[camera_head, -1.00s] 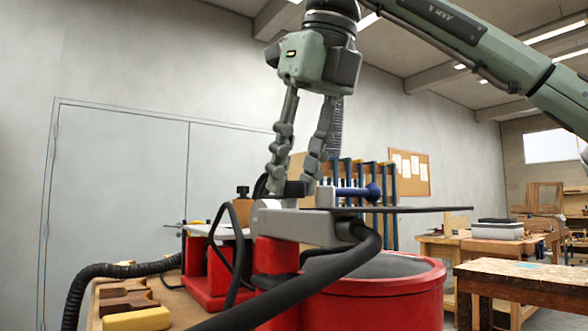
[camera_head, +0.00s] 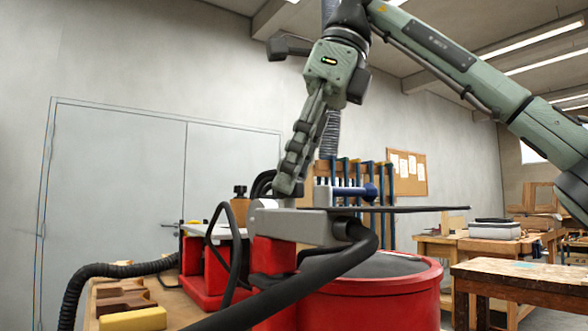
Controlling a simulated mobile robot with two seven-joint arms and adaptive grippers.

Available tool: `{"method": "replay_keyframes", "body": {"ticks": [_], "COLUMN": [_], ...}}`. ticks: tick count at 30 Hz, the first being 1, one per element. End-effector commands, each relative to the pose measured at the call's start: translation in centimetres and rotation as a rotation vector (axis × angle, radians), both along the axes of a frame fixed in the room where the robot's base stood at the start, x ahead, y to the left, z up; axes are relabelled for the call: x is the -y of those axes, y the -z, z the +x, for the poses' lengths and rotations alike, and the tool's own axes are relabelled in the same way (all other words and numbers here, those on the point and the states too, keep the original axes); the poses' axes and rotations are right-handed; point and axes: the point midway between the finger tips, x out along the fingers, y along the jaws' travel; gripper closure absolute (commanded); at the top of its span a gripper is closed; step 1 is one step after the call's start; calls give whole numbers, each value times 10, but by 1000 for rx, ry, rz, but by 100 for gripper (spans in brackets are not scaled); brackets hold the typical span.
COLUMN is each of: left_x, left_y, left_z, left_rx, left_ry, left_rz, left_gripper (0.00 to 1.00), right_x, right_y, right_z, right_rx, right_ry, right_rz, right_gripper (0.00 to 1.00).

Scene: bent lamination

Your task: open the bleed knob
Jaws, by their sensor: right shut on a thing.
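My right gripper (camera_head: 287,188) points down from the arm that comes in from the upper right. Seen nearly edge-on, its two fingers overlap in the picture. It is shut on a small dark part, which I take to be the bleed knob (camera_head: 299,189), mostly hidden by the fingertips. This sits just above the grey fitting (camera_head: 310,228) on the red machine. How far the knob is turned cannot be seen. My left gripper is not in view.
A black hose (camera_head: 350,262) bends from the grey fitting toward the front. A thin dark plate (camera_head: 415,209) juts right, above a red drum (camera_head: 425,285). Wooden blocks (camera_head: 125,300) lie at lower left. A workbench (camera_head: 525,283) stands at right.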

Motion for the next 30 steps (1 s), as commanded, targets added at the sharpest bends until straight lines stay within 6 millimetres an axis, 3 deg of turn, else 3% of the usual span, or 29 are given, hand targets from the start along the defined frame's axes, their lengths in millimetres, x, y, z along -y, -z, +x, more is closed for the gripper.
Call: {"method": "replay_keyframes", "body": {"ticks": [17,18,21,23,30], "left_x": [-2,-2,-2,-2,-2], "left_y": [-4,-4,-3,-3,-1], "left_z": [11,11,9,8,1], "left_rx": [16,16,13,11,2], "left_ry": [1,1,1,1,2], "left_rz": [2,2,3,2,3], "left_gripper": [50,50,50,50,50], "right_x": [1,1,1,0,0], "right_y": [-1,-1,-1,-1,0], "right_z": [1,1,1,1,0], "right_rx": [1,1,1,1,0], "right_ry": [-31,-31,-31,-31,-31], "right_rz": [2,2,2,1,0], "right_gripper": [100,69,57,50,50]}}
